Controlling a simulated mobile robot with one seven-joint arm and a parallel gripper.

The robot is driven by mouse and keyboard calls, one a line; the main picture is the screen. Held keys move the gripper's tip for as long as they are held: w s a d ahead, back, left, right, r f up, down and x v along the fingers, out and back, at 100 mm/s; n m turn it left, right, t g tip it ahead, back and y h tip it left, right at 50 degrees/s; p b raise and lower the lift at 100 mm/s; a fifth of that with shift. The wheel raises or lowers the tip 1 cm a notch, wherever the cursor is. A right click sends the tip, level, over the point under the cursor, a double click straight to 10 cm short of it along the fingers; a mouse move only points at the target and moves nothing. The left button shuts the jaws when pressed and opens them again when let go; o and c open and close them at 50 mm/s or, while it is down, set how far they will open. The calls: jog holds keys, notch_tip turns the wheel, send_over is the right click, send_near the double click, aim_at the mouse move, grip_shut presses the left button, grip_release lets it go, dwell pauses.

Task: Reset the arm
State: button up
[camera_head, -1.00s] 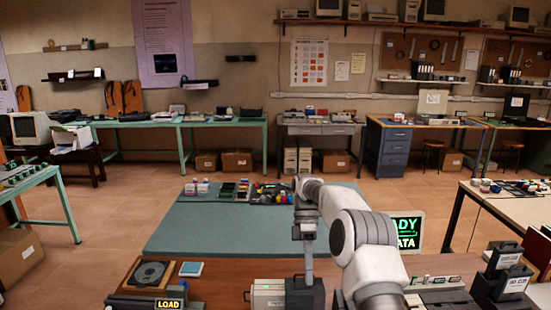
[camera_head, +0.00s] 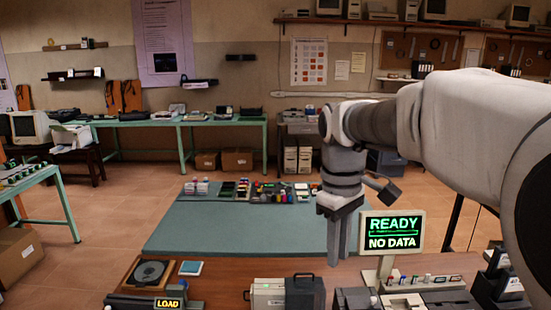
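My arm reaches in from the right edge across the upper right of the head view, with its wrist bent downward. My gripper (camera_head: 339,238) points down over the right part of the green mat (camera_head: 215,228), above the front desk. Its fingers are seen nearly edge-on, so I cannot tell whether they are open or shut. I see no object hanging from it.
A lit sign (camera_head: 392,232) reading "READY NO DATA" stands just right of the gripper. Below are a dark case (camera_head: 304,293) and a beige box (camera_head: 267,293). A disc unit (camera_head: 150,272) and LOAD sign (camera_head: 168,304) sit left. The mat's middle is bare.

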jog(key=s+d+f+m+t, duration=0.1)
jog(key=s+m+t, duration=0.2)
jog(key=s, duration=0.4)
jog(key=s+d+f+m+t, duration=0.1)
jog(key=s+m+t, duration=0.2)
jog(key=s+m, duration=0.2)
jog(key=s, duration=0.3)
jog(key=shift+s+d+f+y, duration=0.25)
jog(key=shift+d+f+y, duration=0.05)
jog(key=shift+d, duration=0.1)
